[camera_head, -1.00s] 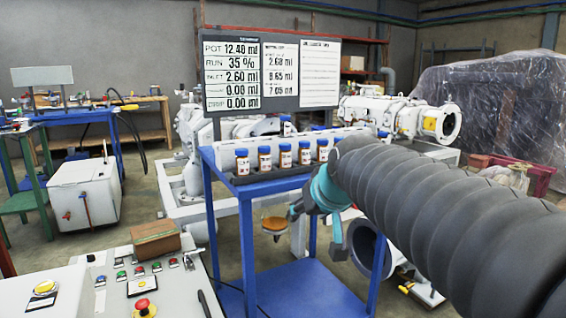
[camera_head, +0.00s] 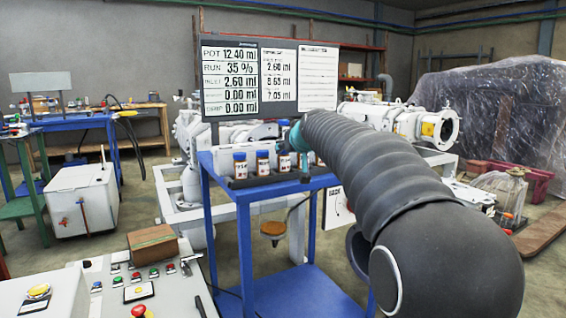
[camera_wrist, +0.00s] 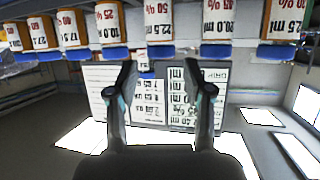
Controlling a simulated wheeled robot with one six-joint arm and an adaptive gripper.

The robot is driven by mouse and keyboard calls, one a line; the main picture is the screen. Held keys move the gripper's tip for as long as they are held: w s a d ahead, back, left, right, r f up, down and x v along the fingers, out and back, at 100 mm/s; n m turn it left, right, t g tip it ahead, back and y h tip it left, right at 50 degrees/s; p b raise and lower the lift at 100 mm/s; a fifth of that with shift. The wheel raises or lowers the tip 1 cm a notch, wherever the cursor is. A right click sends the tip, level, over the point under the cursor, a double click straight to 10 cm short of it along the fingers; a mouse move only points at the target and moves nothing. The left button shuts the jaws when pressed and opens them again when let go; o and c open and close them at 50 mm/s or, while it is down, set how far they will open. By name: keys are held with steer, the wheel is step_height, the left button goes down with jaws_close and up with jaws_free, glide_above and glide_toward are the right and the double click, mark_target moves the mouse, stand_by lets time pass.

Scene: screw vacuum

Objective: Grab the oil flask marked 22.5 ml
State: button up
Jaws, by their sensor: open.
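Several small oil flasks with blue caps and orange-and-white labels stand in a row in a dark rack (camera_head: 268,180) on the blue stand. In the wrist view they hang upside down along the top. One flask near the middle (camera_wrist: 160,20) seems to read 22.5, and the rightmost one (camera_wrist: 285,20) also seems to read 22.5 ml; percentages differ or blur. My gripper (camera_wrist: 160,75) is open and empty, its two fingers apart below the flask row in that view, touching none.
A display board (camera_head: 250,80) with volume readings stands behind the rack. White vacuum machinery (camera_head: 400,118) is behind and right. A control panel with a cardboard box (camera_head: 152,245) is at the lower left. The stand's lower shelf (camera_head: 300,295) is bare.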

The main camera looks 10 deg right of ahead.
mark_target(283, 153)
steer(key=shift+f+p+x, duration=0.1)
steer(key=shift+p+x, duration=0.1)
steer(key=shift+x, duration=1.65)
steer(key=shift+f+p+x, duration=0.15)
steer(key=shift+x, duration=1.65)
steer(key=shift+s+a, duration=0.1)
steer(key=shift+s, duration=0.05)
steer(key=shift+c, duration=0.2)
jaws_close()
